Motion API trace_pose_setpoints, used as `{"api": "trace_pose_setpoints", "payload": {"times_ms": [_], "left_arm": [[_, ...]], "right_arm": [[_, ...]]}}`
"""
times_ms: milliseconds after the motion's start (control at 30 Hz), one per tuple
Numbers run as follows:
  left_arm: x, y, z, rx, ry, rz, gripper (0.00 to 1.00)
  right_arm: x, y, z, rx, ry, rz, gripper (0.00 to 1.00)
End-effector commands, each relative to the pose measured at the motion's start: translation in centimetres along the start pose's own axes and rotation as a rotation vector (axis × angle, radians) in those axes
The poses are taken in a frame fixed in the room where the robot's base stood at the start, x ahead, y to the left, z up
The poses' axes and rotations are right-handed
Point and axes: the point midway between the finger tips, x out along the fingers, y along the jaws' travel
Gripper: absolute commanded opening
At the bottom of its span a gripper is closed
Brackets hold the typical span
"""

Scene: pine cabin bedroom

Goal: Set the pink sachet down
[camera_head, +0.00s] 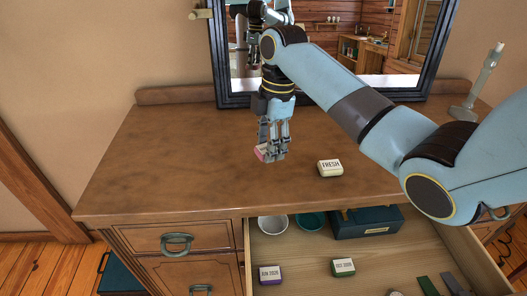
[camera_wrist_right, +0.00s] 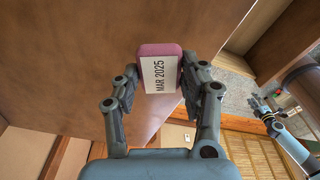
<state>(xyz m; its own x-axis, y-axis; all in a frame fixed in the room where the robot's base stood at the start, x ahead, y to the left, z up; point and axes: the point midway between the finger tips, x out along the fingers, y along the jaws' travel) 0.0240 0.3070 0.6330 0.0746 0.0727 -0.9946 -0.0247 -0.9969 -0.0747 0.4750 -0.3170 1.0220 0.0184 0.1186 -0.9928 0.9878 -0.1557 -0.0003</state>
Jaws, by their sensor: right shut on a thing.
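The pink sachet (camera_wrist_right: 160,50) carries a white label reading "MAR 2025" and sits between the fingers of my right gripper (camera_wrist_right: 160,88) in the right wrist view. In the head view my right gripper (camera_head: 272,150) is shut on it, low over the dresser top (camera_head: 160,160), with a pink edge of the sachet (camera_head: 259,154) showing. I cannot tell whether the sachet touches the wood. My left gripper is not in view.
A white block labelled "FRESH" (camera_head: 330,168) sits on the dresser top to the right. The mirror (camera_head: 222,60) stands behind. The open drawer below holds a purple "JUN 2026" sachet (camera_head: 270,275), a green-edged sachet (camera_head: 343,267), bowls and a dark box (camera_head: 365,221). The dresser top's left side is clear.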

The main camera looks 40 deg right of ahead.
Motion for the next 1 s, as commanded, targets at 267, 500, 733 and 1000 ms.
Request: {"api": "trace_pose_setpoints", "payload": {"times_ms": [267, 500, 733, 1000], "left_arm": [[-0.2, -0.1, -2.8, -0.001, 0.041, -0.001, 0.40], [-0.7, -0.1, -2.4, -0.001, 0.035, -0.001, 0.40], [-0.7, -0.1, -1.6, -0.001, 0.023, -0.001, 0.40], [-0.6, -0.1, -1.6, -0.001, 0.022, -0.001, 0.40]], "right_arm": [[2.2, 2.1, -1.8, 0.000, -0.001, -0.001, 0.21], [5.5, 2.0, -1.4, 0.000, -0.002, -0.003, 0.21], [6.0, 2.0, -1.3, -0.001, -0.002, 0.001, 0.21], [6.2, 2.0, -1.3, 0.000, -0.002, 0.000, 0.53]]}}
